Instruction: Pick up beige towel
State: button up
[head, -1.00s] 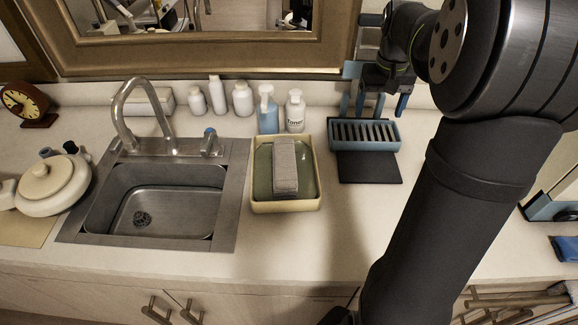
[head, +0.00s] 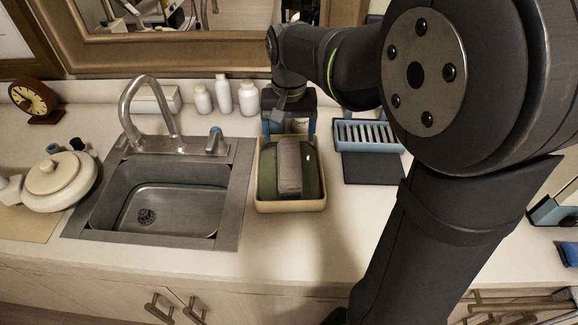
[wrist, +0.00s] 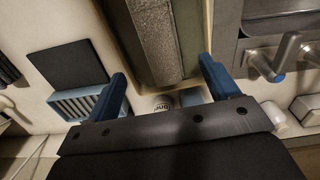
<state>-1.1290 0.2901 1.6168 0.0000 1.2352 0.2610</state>
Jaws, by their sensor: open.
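The beige-grey towel (head: 289,165) is a folded strip lying over an olive-green cloth (head: 311,178) in a cream tray (head: 290,206) right of the sink. My gripper (head: 289,127) is at the tray's far edge, fingers pointing down, in front of the bottles. It is open, with one blue finger on each side. In the wrist view, the towel (wrist: 154,35) runs up between the spread fingers of my gripper (wrist: 163,76), with the green cloth (wrist: 120,30) beside it. I see no finger contact with the towel.
The sink (head: 155,200) and faucet (head: 150,110) are left of the tray. A blue slotted rack (head: 368,136) and dark mat (head: 372,168) are at right. White bottles (head: 225,97) line the wall. The counter in front of the tray is clear.

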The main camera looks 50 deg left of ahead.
aim_at(289, 160)
notch_tip(289, 160, down, 12)
jog(key=shift+w+a+r, duration=0.1)
jog(key=shift+r, duration=0.15)
dwell(0.3)
jog(key=c, duration=1.2)
jog(key=shift+r, duration=0.15)
